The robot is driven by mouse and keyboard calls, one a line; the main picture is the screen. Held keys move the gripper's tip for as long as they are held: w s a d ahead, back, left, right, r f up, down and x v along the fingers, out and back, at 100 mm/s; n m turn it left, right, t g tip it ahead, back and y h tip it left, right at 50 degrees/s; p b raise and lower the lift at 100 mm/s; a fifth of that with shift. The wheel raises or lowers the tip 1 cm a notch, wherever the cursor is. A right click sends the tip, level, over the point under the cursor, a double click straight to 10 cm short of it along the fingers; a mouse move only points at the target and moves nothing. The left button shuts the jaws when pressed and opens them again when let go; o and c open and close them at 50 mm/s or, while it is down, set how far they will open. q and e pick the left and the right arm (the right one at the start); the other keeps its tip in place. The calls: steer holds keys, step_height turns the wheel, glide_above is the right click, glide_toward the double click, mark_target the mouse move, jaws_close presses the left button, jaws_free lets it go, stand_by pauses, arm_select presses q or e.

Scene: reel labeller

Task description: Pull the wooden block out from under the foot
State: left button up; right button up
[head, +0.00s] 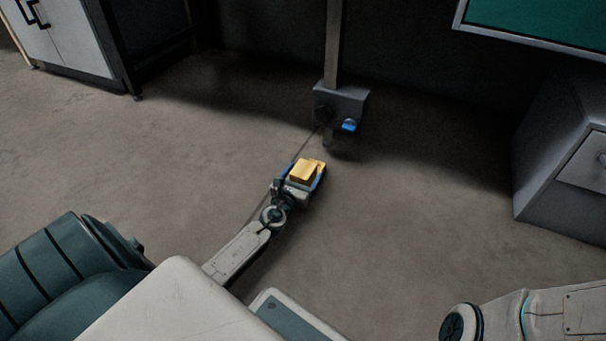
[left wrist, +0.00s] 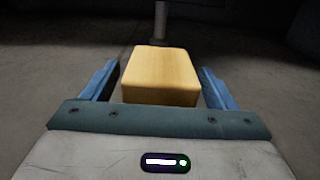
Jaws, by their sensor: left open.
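The wooden block (head: 305,171) is a yellow-tan box, seen low over the floor in the middle of the head view. My left gripper (head: 303,174) is open around it, with a blue finger on each side. In the left wrist view the block (left wrist: 162,75) sits between the spread fingers, with a gap visible on both sides. The foot (head: 331,141) is at the bottom of a grey post, beyond the block. In the head view it looks apart from the block. The block's underside is hidden. My right gripper is out of view.
A grey cabinet (head: 560,150) stands at the right and a white cabinet (head: 72,40) at the far left. The floor around the block is bare.

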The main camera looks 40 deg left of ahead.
arm_select(q)
steer(key=s, duration=0.3)
steer(key=s+d+p, duration=0.1)
steer(key=s, duration=0.3)
steer(key=s+d, duration=0.1)
steer(key=s, duration=0.2)
steer(key=shift+s, duration=0.15)
steer(key=shift+r, duration=0.1)
